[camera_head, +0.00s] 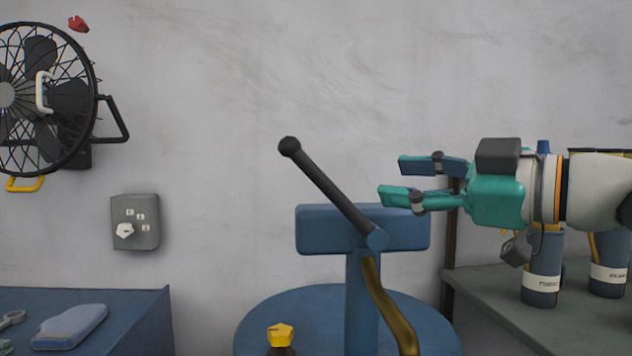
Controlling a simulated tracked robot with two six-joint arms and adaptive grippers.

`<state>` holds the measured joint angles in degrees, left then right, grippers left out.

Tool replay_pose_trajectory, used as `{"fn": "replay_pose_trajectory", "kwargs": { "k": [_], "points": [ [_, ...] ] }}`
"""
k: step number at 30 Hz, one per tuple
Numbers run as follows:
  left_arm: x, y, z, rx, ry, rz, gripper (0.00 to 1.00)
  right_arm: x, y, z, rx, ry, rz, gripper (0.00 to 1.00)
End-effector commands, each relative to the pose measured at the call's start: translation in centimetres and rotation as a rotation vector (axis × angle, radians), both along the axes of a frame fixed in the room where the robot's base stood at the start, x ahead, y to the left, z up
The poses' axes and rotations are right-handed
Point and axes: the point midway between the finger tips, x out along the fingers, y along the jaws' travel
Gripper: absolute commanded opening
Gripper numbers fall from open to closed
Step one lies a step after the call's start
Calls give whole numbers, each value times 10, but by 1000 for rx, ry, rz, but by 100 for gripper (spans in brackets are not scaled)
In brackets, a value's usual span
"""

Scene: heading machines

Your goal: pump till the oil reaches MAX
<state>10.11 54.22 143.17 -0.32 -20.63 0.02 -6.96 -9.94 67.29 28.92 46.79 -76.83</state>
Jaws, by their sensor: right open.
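A blue hand pump (325,229) stands on a round blue base or drum top (268,318). Its dark lever (325,185) slants up to the left from a pivot on the pump head and ends in a round black knob (290,147). A brownish-yellow hose (389,306) curves down from the pump. My right gripper (392,181) is teal, open and empty, pointing left. It is to the right of the lever and appears apart from it. No oil gauge or MAX mark shows. My left gripper is not in view.
A yellow-topped cap (281,335) sits at the drum's front. A grey shelf (500,299) with blue cylinders (541,276) is at right. A blue bench (135,309) is at left, below a grey switch box (148,207) and a caged fan (92,60).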

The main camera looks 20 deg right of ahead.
Motion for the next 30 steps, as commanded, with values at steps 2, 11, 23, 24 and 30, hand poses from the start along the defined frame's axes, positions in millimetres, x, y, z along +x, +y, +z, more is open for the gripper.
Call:
{"fn": "replay_pose_trajectory", "kwargs": {
  "k": [2, 11, 23, 24, 30],
  "points": [
    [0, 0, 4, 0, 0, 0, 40, 13, 9, 1, -1, 2, 4, 48],
    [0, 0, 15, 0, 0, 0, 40, 70, 40, 1, -1, 4, 4, 48],
    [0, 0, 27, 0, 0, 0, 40, 123, 69, 1, -1, 1, 0, 48],
    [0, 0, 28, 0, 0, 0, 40, 125, 70, 1, -1, 1, 0, 48],
    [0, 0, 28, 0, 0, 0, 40, 128, 72, 0, 0, 1, -1, 48]
  ]
}}
